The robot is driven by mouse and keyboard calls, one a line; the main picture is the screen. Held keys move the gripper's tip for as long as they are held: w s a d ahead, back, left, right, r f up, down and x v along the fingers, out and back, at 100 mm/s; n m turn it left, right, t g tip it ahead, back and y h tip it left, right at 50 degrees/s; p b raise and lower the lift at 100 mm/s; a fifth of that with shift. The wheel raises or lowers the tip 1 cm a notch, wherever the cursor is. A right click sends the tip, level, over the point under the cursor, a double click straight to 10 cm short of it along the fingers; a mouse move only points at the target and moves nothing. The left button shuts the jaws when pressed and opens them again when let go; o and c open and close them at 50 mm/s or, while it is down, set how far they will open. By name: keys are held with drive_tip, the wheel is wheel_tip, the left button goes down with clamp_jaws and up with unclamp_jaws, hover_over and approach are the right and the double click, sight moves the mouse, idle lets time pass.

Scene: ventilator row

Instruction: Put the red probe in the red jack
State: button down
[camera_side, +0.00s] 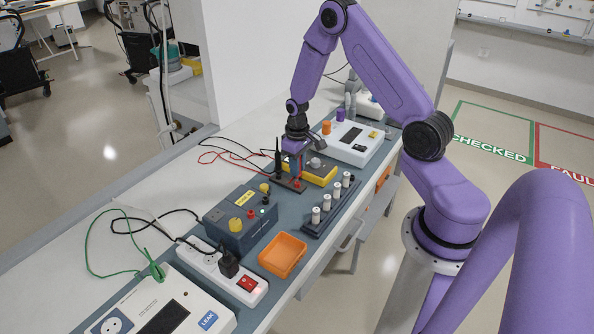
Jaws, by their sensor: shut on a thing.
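My gripper (296,165) points down over the middle of the bench and is shut on a thin red item that looks like the red probe (299,181); the fingers hide most of it. Its lower end is at or just above a small dark holder (287,185); I cannot tell whether it touches. A black probe (277,160) stands upright beside my gripper on the left. A red lead (209,155) loops on the bench to the left.
A yellow instrument (318,173) lies right of my gripper. A rack with several pale cylinders (330,207) stands in front. An orange tray (283,255), a power strip (222,268) and a white tester (158,307) are nearer. A white device (352,142) is behind.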

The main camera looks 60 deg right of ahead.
drive_tip(key=shift+r, duration=1.65)
idle(0.7)
drive_tip(key=shift+a, duration=0.1)
drive_tip(key=w+a+r+n, duration=0.1)
drive_tip(key=a+r+n, duration=0.15)
drive_tip(key=a, duration=0.35)
drive_tip(key=w+a+r+n, duration=0.1)
drive_tip(key=a+r, duration=0.2)
drive_tip(key=a, duration=0.3)
wheel_tip(320, 180, up, 5)
drive_tip(key=n, duration=0.3)
hover_over(251, 216)
drive_tip(key=shift+m, duration=0.25)
drive_tip(key=shift+w+d+f, duration=0.1)
drive_tip(key=shift+f, duration=0.85)
drive_tip(key=shift+w+d+f, duration=0.1)
drive_tip(key=shift+d+f, duration=0.05)
drive_tip(key=shift+f, duration=0.85)
drive_tip(key=shift+w+d+f, duration=0.1)
drive_tip(key=shift+f, duration=0.85)
drive_tip(key=shift+f, duration=0.95)
drive_tip(key=c, duration=0.9)
unclamp_jaws()
